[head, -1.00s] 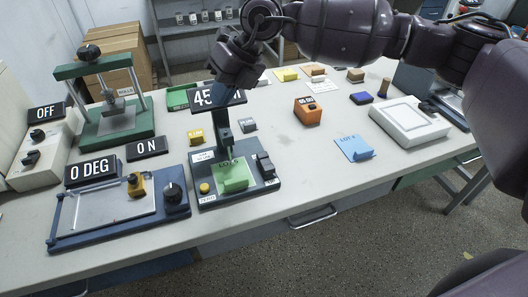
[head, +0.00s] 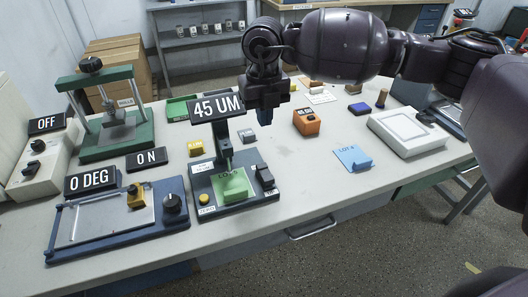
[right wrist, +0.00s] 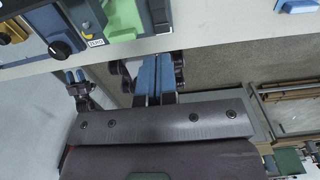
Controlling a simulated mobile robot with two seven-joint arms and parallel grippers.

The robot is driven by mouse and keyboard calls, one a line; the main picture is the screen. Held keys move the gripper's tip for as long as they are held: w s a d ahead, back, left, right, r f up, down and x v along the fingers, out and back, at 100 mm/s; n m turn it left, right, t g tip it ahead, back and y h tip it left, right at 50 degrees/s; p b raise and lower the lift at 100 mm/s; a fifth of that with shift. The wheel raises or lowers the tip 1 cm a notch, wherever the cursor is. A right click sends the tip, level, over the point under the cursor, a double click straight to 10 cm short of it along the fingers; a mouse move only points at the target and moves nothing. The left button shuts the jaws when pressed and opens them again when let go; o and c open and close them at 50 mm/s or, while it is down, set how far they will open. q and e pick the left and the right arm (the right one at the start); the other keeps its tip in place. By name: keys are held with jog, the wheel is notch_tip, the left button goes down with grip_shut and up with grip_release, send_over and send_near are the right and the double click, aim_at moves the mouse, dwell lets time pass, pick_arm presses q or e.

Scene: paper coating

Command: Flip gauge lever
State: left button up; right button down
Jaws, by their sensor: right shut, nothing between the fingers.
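The gauge has a dark blue base (head: 206,197), a post and a sign reading 45 UM (head: 217,108). A green LOT block (head: 236,185) sits on the base. A dark lever-like part (head: 265,177) stands at the base's right side. My right gripper (head: 264,116) is shut and empty, pointing down just right of the sign and behind that part, apart from it as far as I can tell. Its blue fingers show in the right wrist view (right wrist: 157,76).
A blue plate device with a 0 DEG sign (head: 92,178) stands left of the gauge. A green press (head: 117,140) is behind it. A yellow block (head: 195,148), an orange device (head: 306,122) and a blue LOT card (head: 352,157) lie around. The table front right of the gauge is clear.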

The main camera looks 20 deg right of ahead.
aim_at(264, 167)
pick_arm(q)
jog(key=shift+w+d+f+b, duration=0.1)
jog(key=shift+f+b, duration=0.4)
jog(key=shift+b, duration=0.25)
pick_arm(e)
notch_tip(264, 167, down, 14)
